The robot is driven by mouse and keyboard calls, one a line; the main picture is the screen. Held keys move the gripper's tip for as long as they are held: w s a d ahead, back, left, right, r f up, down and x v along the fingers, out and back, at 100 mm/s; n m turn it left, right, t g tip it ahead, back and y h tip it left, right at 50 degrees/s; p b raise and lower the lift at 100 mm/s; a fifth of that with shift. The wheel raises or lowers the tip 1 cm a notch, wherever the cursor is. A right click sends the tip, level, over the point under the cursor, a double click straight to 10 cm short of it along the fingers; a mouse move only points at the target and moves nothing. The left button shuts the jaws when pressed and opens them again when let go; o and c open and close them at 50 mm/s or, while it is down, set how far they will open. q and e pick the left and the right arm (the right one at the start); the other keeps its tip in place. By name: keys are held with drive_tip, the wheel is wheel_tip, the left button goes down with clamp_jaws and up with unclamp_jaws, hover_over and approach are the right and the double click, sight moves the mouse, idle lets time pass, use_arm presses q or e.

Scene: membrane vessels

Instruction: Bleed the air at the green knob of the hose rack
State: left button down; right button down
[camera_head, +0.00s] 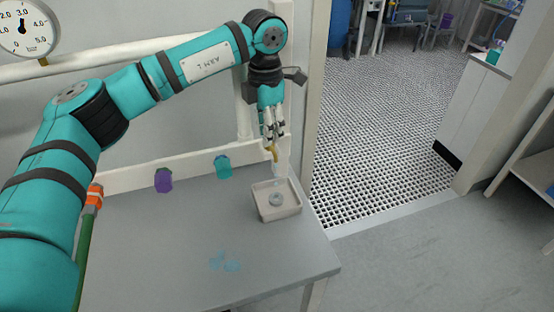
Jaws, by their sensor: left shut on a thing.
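My left gripper (272,128) points down at the right end of the white rack rail (195,166). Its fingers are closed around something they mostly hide. A small brass-coloured fitting (274,152) shows just below the fingertips, so I cannot tell the colour of the part inside the grip. A teal-green knob (223,167) and a purple knob (163,180) sit on the rail, to the left of my gripper and apart from it. My right gripper is not in view.
A beige tray (291,211) with a grey ring (276,199) in it stands on the grey table (180,255) below the fitting. Bluish marks (224,262) lie nearer the front. A pressure gauge (27,28) and a green hose (84,240) with an orange fitting are at left.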

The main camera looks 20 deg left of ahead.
use_arm(q)
drive_tip(key=m, duration=0.4)
drive_tip(key=shift+a+f+m, duration=0.2)
drive_tip(key=shift+a+m, duration=0.05)
drive_tip(key=shift+m, duration=0.05)
drive_tip(key=m, duration=0.4)
drive_tip(key=shift+a+f+p, duration=0.1)
drive_tip(key=shift+p, duration=0.3)
drive_tip(key=c, duration=1)
unclamp_jaws()
drive_tip(key=shift+s, duration=0.1)
drive_tip(key=shift+o, duration=0.2)
drive_tip(key=shift+r, duration=0.2)
